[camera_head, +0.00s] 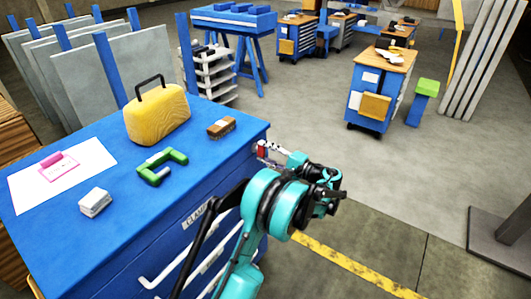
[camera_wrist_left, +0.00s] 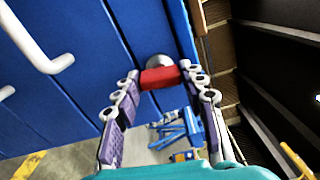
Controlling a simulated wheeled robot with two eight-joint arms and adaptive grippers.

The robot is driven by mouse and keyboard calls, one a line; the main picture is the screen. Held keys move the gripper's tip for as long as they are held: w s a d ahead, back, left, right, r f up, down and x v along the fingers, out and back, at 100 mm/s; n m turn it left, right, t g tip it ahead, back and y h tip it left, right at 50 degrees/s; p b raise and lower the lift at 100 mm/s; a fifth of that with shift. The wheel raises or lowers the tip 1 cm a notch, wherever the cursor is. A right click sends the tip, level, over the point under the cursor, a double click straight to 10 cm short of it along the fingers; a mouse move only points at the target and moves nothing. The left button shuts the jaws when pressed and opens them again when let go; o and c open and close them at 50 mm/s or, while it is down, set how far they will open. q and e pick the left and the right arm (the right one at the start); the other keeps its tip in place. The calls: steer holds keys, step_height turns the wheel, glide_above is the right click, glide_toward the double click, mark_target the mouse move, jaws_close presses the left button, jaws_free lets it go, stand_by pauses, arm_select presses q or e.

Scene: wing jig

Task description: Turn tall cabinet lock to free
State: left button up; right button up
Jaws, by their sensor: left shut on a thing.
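The lock has a red knob (camera_wrist_left: 160,78) on a round grey base (camera_wrist_left: 159,61), set on the blue drawer cabinet (camera_wrist_left: 100,50) near its edge. In the head view the red knob (camera_head: 262,149) shows at the right end of the cabinet (camera_head: 258,130), just below its top. My left gripper (camera_wrist_left: 161,74) is shut on the red knob, one finger at each end of it. In the head view my left gripper (camera_head: 272,154) is partly hidden behind its own wrist. The knob lies crosswise in the wrist view. My right gripper is not in view.
On the cabinet top are a yellow case (camera_head: 158,115), a green clamp-like piece (camera_head: 160,165), a brush (camera_head: 221,128), a white block (camera_head: 95,202) and a paper sheet (camera_head: 35,185). White drawer handles (camera_head: 170,270) stick out in front.

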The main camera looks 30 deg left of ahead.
arm_select(q)
steer(key=shift+n, duration=0.8)
steer(key=o, duration=1.2)
steer(key=shift+c, duration=0.2)
steer(key=s+d, duration=0.1)
steer(key=d, duration=1.1)
